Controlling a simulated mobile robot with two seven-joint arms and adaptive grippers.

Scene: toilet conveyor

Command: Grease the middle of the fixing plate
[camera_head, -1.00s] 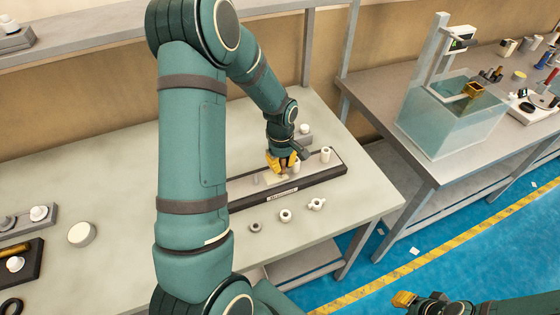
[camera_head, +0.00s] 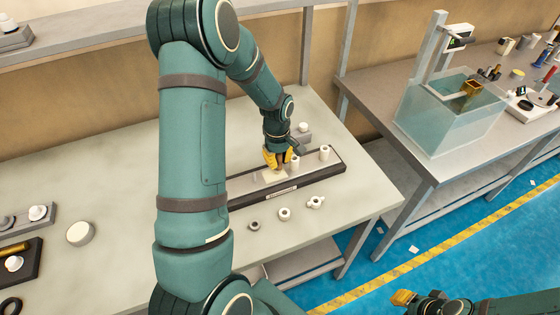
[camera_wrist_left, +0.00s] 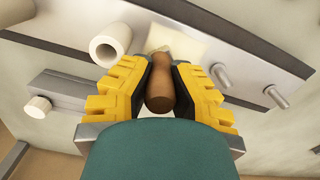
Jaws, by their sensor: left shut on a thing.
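My left gripper (camera_head: 277,160) is shut on the brown wooden handle (camera_wrist_left: 160,85) of a tool and holds it low over the long grey plate (camera_head: 309,171) on the table. A pale cream square (camera_head: 272,176) lies on the plate just below the gripper. It also shows in the wrist view (camera_wrist_left: 190,46), beyond the handle. The tool's tip is close to the square; I cannot tell whether it touches. A white tube (camera_head: 325,152) stands on the plate to the right. My right gripper (camera_head: 404,298) is low at the bottom right, its jaws unclear.
Several small white fittings (camera_head: 284,214) lie in front of the plate. A round white lid (camera_head: 80,233) and dark trays (camera_head: 22,262) are at the left. A glass tank (camera_head: 450,115) stands on the other table at the right. The table's middle left is clear.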

